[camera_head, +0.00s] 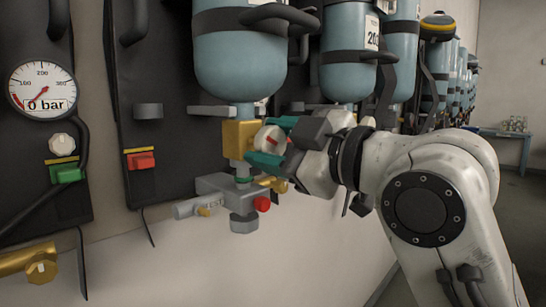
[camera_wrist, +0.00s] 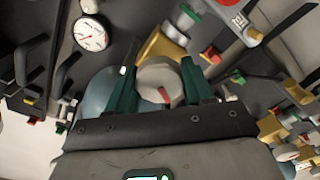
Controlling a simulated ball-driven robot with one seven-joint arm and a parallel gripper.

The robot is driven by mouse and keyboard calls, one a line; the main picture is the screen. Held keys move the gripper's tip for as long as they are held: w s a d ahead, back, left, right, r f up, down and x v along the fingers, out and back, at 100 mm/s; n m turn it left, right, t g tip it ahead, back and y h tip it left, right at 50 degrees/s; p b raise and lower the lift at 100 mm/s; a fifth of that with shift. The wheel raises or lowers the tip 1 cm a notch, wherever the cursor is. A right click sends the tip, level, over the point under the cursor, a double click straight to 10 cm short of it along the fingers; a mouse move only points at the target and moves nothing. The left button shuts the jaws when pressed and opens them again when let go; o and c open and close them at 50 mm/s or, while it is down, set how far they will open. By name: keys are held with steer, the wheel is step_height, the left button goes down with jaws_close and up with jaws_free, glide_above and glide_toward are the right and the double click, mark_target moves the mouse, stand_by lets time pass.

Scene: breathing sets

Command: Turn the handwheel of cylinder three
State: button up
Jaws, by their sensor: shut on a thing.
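A round pale grey handwheel (camera_head: 270,141) with a red mark sits on a brass valve block (camera_head: 240,138) under a light blue cylinder (camera_head: 238,55). No number shows on this cylinder, so I cannot tell from the picture that it is number three. My gripper (camera_head: 274,142) has its teal fingers shut on the handwheel, one above and one below. In the wrist view the handwheel (camera_wrist: 158,78) sits between the two teal fingers, its red mark pointing down towards the gripper body. The fingers partly cover its rim.
Below the valve is a grey fitting (camera_head: 215,187) with a red knob (camera_head: 262,204). A gauge (camera_head: 42,88) reading 0 bar hangs at the left. More blue cylinders (camera_head: 348,60) stand close behind my arm. A table (camera_head: 513,136) stands far right; floor there is clear.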

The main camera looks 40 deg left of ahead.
steer(key=n, duration=0.2)
steer(key=n+b, duration=0.2)
steer(key=n, duration=0.1)
steer(key=shift+w+f+n, duration=0.1)
steer(key=shift+f+n, duration=0.2)
steer(key=n+b, duration=0.1)
steer(key=n, duration=0.5)
steer(key=shift+r+b, duration=0.1)
steer(key=shift+b, duration=0.3)
steer(key=n, duration=0.6)
steer(key=shift+r+n+b, duration=0.1)
steer(key=shift+n+b, duration=0.2)
steer(key=n, duration=0.5)
steer(key=shift+n, duration=0.3)
steer(key=o, duration=1)
steer(key=shift+r, duration=0.1)
steer(key=shift+o, duration=0.2)
steer(key=d, duration=1)
steer(key=shift+s+d, duration=0.4)
steer(key=shift+s, duration=0.05)
